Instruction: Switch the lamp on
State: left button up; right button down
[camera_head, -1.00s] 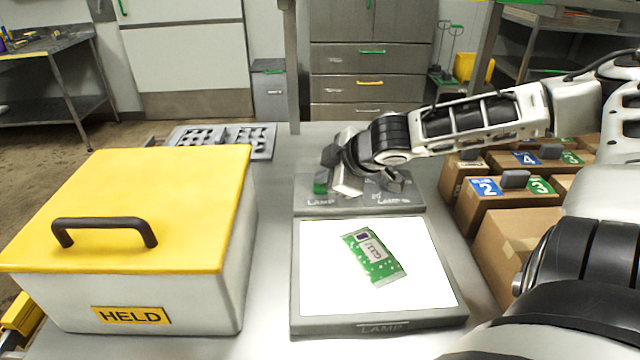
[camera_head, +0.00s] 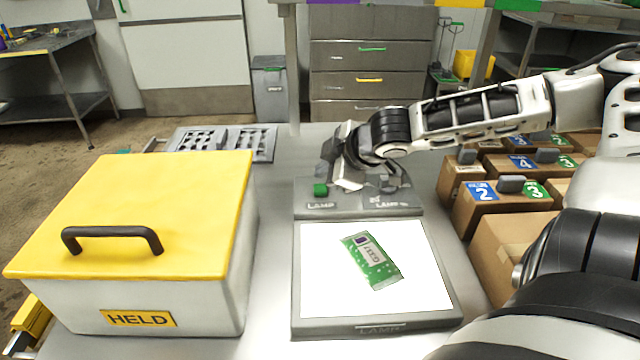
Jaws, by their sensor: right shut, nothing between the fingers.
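The lamp (camera_head: 377,327) is a flat grey box with a bright white top, in the middle of the bench. A green and white sachet (camera_head: 371,261) lies on its lit surface. Behind it is a grey control panel (camera_head: 358,205) marked LAMP, with a green button (camera_head: 320,190) at its left. My right gripper (camera_head: 345,184) is shut and empty over the panel, just right of the green button. Whether it touches the panel is unclear, and it hides part of the panel. My left gripper is out of view.
A yellow-lidded box (camera_head: 140,215) labelled HELD fills the left of the bench. Brown cartons (camera_head: 500,208) with numbered tags stand at the right. A grey slotted tray (camera_head: 222,143) lies at the back left. My right arm spans the right side.

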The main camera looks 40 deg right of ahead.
aim_at(325, 190)
notch_tip(325, 190, up, 6)
jog(key=p, duration=0.4)
jog(key=shift+f, duration=0.25)
